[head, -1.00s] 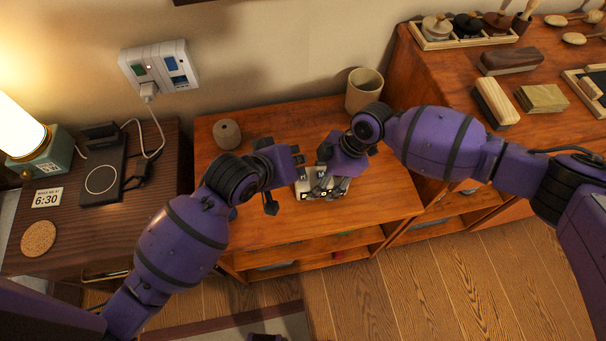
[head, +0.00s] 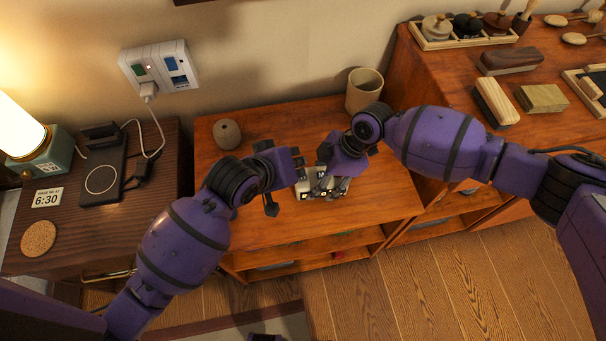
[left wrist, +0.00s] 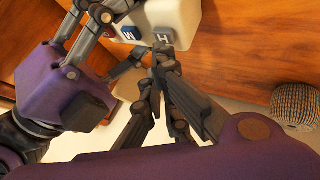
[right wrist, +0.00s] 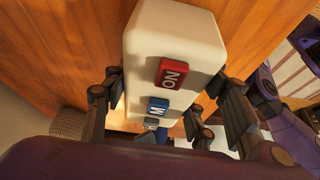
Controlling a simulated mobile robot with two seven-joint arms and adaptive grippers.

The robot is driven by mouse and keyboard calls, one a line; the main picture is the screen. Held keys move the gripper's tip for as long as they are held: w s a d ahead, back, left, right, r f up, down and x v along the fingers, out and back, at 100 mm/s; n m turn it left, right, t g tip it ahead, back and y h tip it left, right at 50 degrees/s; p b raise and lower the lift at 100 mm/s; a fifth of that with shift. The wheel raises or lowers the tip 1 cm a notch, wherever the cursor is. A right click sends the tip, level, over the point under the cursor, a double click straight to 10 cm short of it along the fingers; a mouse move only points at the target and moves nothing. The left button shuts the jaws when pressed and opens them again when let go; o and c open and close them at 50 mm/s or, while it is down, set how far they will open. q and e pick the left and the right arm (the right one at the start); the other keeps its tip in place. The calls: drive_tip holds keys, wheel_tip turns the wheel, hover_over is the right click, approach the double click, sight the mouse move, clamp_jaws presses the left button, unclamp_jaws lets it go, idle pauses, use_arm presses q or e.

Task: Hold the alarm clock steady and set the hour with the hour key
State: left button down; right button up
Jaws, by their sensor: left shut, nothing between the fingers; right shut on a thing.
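The alarm clock (head: 306,190) is a cream block on the low wooden cabinet, partly hidden by my grippers in the head view. The right wrist view shows its top (right wrist: 172,25), a red ON key (right wrist: 171,73) and a blue M key (right wrist: 158,105). My right gripper (right wrist: 165,82) is shut on the clock, with fingers along both sides. In the left wrist view the hour key, marked H (left wrist: 163,38), is beside the blue key (left wrist: 130,33). My left gripper (left wrist: 162,62) is shut and empty, fingertips right at the H key; I cannot tell whether they touch it.
A card reading 6:30 (head: 46,198) lies on the dark nightstand (head: 75,235) at left, with a lamp and charging pad (head: 101,180). A round ornament (head: 227,134) and a cup (head: 364,90) stand behind the grippers. Brushes and blocks fill the right cabinet.

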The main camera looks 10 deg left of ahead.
use_arm(q)
drive_tip(key=shift+f, duration=0.45)
idle(0.8)
drive_tip(key=shift+r, duration=0.85)
drive_tip(key=shift+r, duration=2.55)
use_arm(e)
drive_tip(key=o, duration=1.7)
drive_tip(key=shift+r, duration=0.15)
